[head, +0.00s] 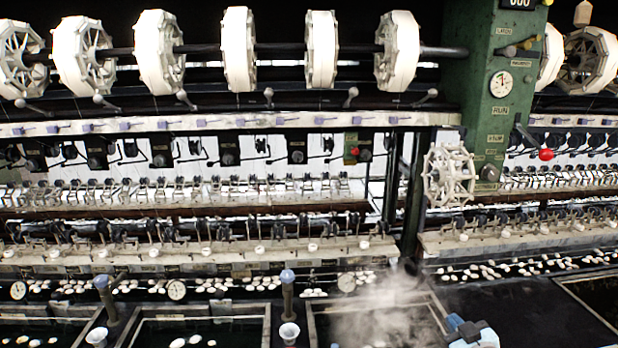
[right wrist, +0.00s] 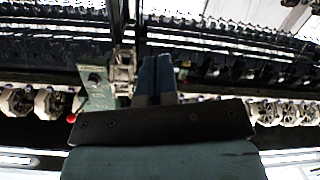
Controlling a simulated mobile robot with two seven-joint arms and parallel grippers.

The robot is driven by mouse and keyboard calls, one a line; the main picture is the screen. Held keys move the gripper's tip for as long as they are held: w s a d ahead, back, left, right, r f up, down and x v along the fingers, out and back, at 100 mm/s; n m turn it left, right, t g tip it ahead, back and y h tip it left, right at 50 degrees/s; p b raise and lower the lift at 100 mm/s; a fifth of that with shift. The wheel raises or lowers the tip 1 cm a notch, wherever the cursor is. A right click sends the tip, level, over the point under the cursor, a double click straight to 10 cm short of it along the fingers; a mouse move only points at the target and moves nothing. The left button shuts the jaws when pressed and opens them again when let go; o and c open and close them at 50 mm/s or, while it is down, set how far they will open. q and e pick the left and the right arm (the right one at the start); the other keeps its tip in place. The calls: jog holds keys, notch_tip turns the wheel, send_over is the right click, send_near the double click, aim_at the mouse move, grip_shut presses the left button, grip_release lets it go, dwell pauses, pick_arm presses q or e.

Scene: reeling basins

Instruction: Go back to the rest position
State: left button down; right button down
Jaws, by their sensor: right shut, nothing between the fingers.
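My right gripper (head: 456,322) shows at the bottom edge of the head view, right of centre, in front of the basins. Only a small blue and grey part of it is in that picture. In the right wrist view its two blue fingers (right wrist: 157,65) are together, with nothing between them. They appear in front of the green post (right wrist: 97,88) and the pale handwheel (right wrist: 123,75), which look upside down there. My left gripper is in neither view.
The reeling machine spans the back, with white reels (head: 238,48) on top and a green control post (head: 497,100) carrying a red knob (head: 546,154). Dark basins (head: 200,318) with white cocoons line the front. Steam (head: 385,310) rises over one basin. Dark surface (head: 520,305) at right looks clear.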

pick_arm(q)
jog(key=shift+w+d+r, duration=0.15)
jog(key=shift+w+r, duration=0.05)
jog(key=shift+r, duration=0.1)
pick_arm(e)
jog(key=s+a+f+g, duration=0.2)
jog(key=s+a+f, duration=0.2)
jog(key=s+f, duration=0.3)
jog(key=s+a+f+m+g, duration=0.1)
jog(key=s+a+f, duration=0.3)
jog(key=s, duration=1)
jog(key=s+a+f+g+y, duration=0.1)
jog(key=s+a+f, duration=0.3)
jog(key=s+f, duration=0.6)
jog(key=shift+s+a+m+g, duration=0.15)
jog(key=shift+s+m+g, duration=0.3)
jog(key=shift+g, duration=0.35)
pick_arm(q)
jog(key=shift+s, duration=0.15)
